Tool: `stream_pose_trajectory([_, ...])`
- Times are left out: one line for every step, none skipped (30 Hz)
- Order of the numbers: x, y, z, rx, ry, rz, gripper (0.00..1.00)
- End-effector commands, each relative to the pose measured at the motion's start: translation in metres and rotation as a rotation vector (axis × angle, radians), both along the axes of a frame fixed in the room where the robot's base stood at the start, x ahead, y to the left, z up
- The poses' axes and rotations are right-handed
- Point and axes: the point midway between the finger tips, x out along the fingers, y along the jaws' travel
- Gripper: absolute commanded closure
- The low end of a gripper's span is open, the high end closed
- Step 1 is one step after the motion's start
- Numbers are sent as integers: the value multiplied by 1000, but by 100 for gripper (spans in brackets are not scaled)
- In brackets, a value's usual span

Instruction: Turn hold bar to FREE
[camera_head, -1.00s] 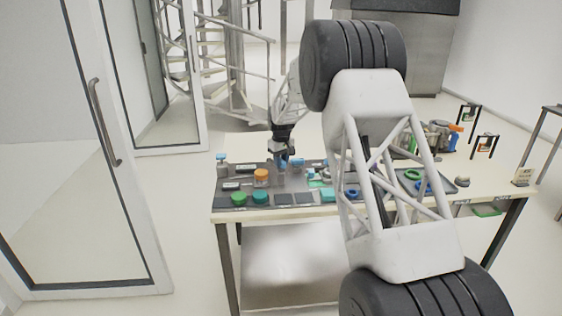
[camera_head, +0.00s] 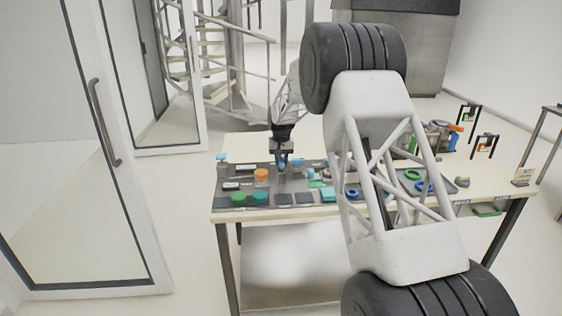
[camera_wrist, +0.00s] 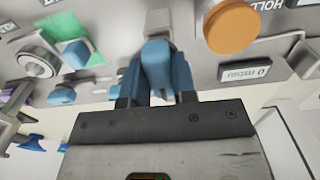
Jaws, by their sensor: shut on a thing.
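My gripper (camera_head: 282,162) is over the middle of the control panel (camera_head: 230,200) on the table. In the wrist view my gripper (camera_wrist: 157,85) has its two dark blue fingers on either side of a lighter blue bar (camera_wrist: 157,60), and it is shut on it. The bar sits on a grey mount on the panel face. The fingers hide the bar's sides. I cannot read a FREE mark.
An orange knob (camera_head: 261,174) stands left of my gripper; it shows large in the wrist view (camera_wrist: 233,25). A blue knob on a green plate (camera_wrist: 76,52) is close on the left in the wrist view.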

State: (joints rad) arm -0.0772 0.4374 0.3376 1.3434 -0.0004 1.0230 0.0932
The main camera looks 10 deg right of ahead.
Motion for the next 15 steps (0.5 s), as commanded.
stream_pose_trajectory([0, 0, -1, 0, 1, -1, 100])
stream_pose_trajectory([0, 0, -1, 0, 1, -1, 100])
stream_pose_trajectory([0, 0, -1, 0, 1, -1, 100])
stream_pose_trajectory([0, 0, -1, 0, 1, -1, 100])
stream_pose_trajectory([0, 0, -1, 0, 1, -1, 100])
stream_pose_trajectory([0, 0, -1, 0, 1, -1, 72])
stream_pose_trajectory([0, 0, -1, 0, 1, -1, 67])
stream_pose_trajectory([0, 0, -1, 0, 1, -1, 62])
stream_pose_trajectory([0, 0, -1, 0, 1, -1, 56])
stream_pose_trajectory([0, 0, -1, 0, 1, 0, 52])
stream_pose_trajectory([0, 0, -1, 0, 1, 0, 49])
stream_pose_trajectory([0, 0, -1, 0, 1, 0, 49])
stream_pose_trajectory([0, 0, 0, 0, 1, 0, 49])
stream_pose_trajectory([0, 0, 0, 0, 1, 0, 49])
stream_pose_trajectory([0, 0, 0, 0, 1, 0, 49])
